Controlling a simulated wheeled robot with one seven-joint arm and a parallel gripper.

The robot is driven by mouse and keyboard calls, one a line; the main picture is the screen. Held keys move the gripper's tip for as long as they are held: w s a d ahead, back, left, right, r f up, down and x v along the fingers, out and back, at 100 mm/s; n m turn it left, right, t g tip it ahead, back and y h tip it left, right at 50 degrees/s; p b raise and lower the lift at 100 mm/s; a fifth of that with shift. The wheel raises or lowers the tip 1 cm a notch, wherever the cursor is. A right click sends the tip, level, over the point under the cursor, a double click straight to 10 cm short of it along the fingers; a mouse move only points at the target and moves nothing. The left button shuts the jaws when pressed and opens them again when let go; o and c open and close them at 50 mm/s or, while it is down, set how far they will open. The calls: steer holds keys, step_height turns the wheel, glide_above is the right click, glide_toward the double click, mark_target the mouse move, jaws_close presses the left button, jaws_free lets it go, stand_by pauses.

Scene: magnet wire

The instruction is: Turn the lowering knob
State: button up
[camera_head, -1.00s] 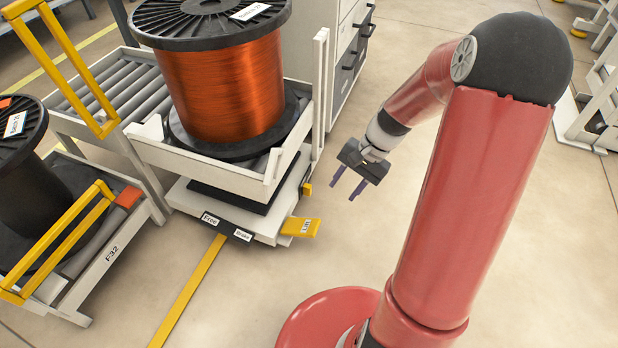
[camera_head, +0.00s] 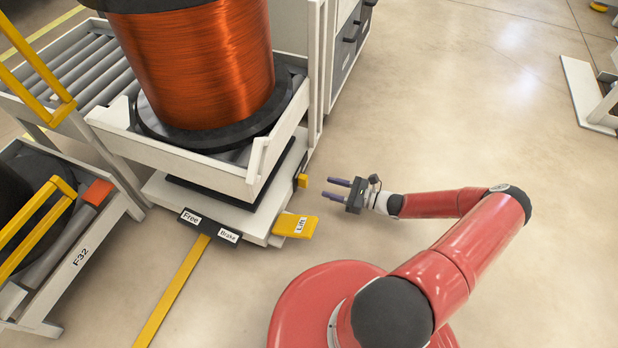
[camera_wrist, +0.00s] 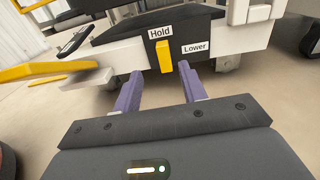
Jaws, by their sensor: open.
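The lowering knob (camera_wrist: 165,57) is a small yellow upright bar on a dark panel in the wrist view. It points up at the "Hold" label (camera_wrist: 160,32); the "Lower" label (camera_wrist: 195,47) is to its right. The knob also shows in the head view (camera_head: 302,181) on the right side of the lift cart (camera_head: 262,212). My gripper (camera_head: 329,188) is open and empty, low to the right of the knob and pointing at it. In the wrist view its purple fingers (camera_wrist: 159,72) lie either side of the knob's line, with a gap before it.
A yellow "Lift" pedal (camera_head: 295,225) sticks out of the cart just in front of the knob. A large copper wire spool (camera_head: 200,65) stands on the cart. Bare floor (camera_head: 440,110) lies right of the cart.

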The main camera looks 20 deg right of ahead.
mark_target(307, 180)
steer(key=x, duration=0.8)
steer(key=shift+w+d+f+b, duration=0.15)
steer(key=shift+d+b, duration=0.05)
steer(key=shift+b, duration=0.2)
steer(key=shift+c, duration=0.4)
jaws_close()
